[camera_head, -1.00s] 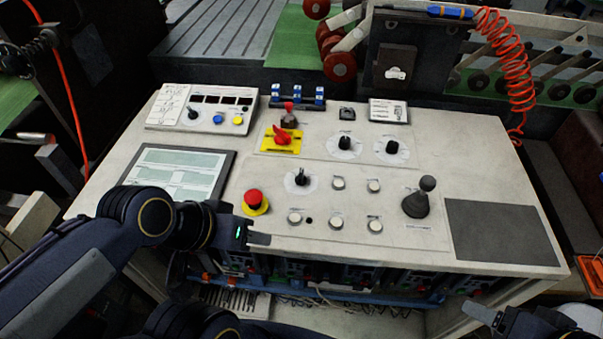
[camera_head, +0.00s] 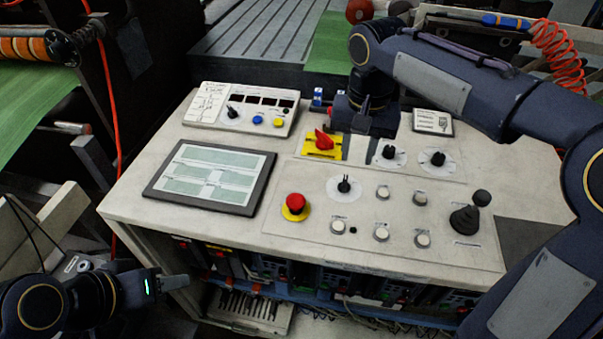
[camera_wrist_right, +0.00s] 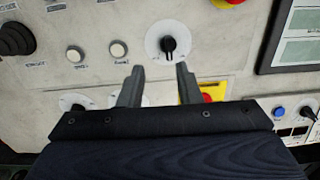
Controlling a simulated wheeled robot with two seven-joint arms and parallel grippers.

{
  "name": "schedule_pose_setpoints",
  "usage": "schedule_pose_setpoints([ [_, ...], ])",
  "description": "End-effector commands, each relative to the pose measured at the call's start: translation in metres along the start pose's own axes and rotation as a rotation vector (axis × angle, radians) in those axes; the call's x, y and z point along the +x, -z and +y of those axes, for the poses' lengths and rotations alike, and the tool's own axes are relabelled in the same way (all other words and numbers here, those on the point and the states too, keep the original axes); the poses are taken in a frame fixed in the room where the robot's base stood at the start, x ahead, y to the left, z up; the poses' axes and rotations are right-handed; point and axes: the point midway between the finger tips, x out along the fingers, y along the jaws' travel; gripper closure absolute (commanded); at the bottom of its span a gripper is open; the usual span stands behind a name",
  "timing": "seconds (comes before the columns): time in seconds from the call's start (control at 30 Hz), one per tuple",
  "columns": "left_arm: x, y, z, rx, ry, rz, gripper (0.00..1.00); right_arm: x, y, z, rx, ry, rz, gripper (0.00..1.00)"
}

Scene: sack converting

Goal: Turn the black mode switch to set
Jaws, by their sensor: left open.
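Several black knobs are on the console, and their labels are too small to read, so I cannot tell by label which is the mode switch. One black knob (camera_head: 344,184) on a white dial sits in the lower panel; it also shows in the right wrist view (camera_wrist_right: 168,44), just beyond the fingertips and apart from them. Two more black knobs (camera_head: 388,152) (camera_head: 438,158) sit higher up. My right gripper (camera_wrist_right: 158,70) is open and empty above the panel; its fingertips are hidden in the head view. My left gripper (camera_head: 176,282) is open, low before the console's left front.
A red emergency button (camera_head: 295,204), a red rotary switch (camera_head: 323,140) on a yellow plate, white push buttons (camera_head: 383,192) and a black joystick (camera_head: 468,215) surround the knob. A screen (camera_head: 210,177) lies left. My right arm covers the console's right side.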

Motion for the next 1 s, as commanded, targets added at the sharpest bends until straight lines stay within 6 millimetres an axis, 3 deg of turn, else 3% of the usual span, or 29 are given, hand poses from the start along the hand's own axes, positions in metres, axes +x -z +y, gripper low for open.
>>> schedule_pose_setpoints([
  [0.17,0.002,-0.001,-0.001,0.0,0.0,0.0,0.58,0.01,0.005,-0.007,0.014,-0.016,-0.007,0.69],
  [0.6,0.004,-0.002,-0.002,0.0,0.0,0.0,0.58,0.072,0.004,-0.006,0.013,-0.016,-0.009,0.69],
  [1.0,0.004,-0.002,-0.002,0.0,0.0,0.0,0.58,0.081,0.004,-0.006,0.011,-0.014,-0.006,0.7],
])
